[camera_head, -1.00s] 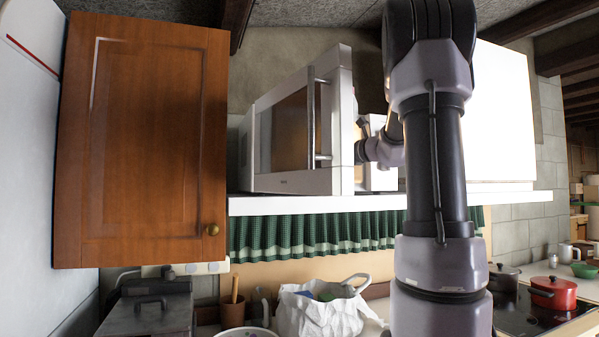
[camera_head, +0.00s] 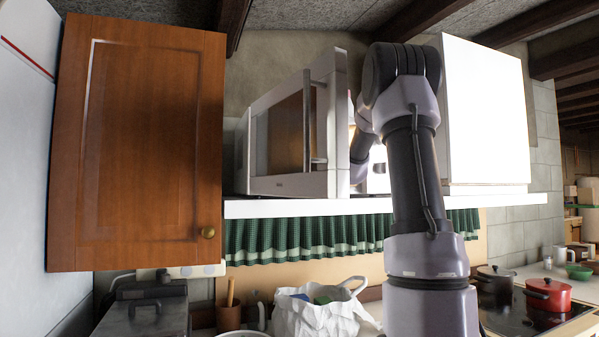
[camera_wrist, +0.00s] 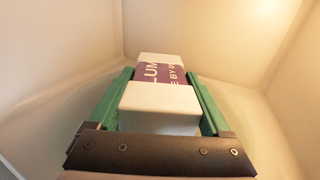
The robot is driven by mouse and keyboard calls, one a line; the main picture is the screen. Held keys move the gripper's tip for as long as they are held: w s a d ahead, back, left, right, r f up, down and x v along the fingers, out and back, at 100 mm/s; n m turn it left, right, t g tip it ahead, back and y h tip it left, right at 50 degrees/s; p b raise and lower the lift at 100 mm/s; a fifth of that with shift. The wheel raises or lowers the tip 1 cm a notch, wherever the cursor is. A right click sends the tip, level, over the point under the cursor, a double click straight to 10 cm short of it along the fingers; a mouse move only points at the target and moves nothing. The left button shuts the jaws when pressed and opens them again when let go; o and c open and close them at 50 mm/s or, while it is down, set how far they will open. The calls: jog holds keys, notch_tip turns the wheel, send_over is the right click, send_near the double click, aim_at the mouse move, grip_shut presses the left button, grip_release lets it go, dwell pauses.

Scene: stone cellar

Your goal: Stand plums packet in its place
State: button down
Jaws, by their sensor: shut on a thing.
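The plums packet (camera_wrist: 160,106) is white with a purple band that shows part of the letters "LUM". It sits between the two green fingers of my gripper (camera_wrist: 162,76) in the wrist view, and the fingers are shut on it. Pale walls surround it, with a warm light at the upper right. I cannot tell whether the packet touches the surface under it. In the head view the packet and gripper are hidden behind my arm and the white microwave (camera_head: 225,180). No marked place for the packet can be made out.
A wooden cupboard door (camera_head: 135,140) fills the left. Below are a white bag (camera_head: 318,318) and a red pot (camera_head: 548,294).

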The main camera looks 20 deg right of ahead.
grip_release()
jog(key=shift+f, duration=0.15)
jog(key=shift+s+d+r, duration=0.2)
jog(key=shift+s, duration=0.1)
jog(key=v, duration=1.1)
jog(key=shift+s, duration=0.2)
jog(key=shift+f, duration=0.1)
